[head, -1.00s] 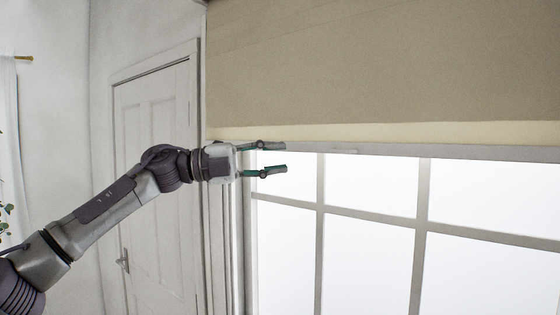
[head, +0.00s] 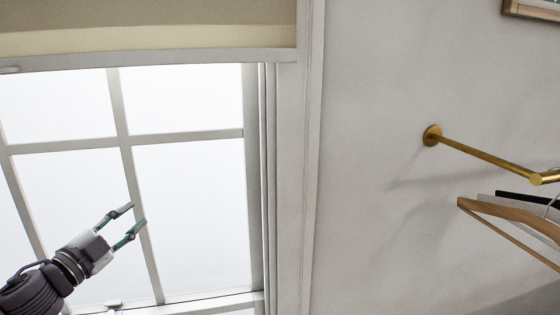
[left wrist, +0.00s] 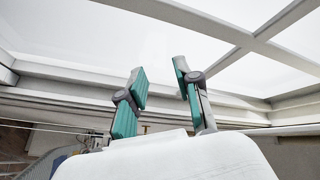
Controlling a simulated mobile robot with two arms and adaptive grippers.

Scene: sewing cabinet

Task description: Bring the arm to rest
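The blind (head: 150,28) is a tan roller shade with a paler lower band across the top of the window in the head view. Its lower edge lies near the top of the window panes. My left gripper (head: 138,216) is well below the blind, in front of the lower panes, with its two fingers apart and nothing between them. In the left wrist view the open fingers (left wrist: 160,80) stand before the window frame, and the blind does not show. My right gripper is not in view.
The window (head: 190,210) has white bars and a frame on its right side. On the wall to the right are a brass rail (head: 480,154) and wooden hangers (head: 505,220). A picture frame corner (head: 532,10) shows at top right.

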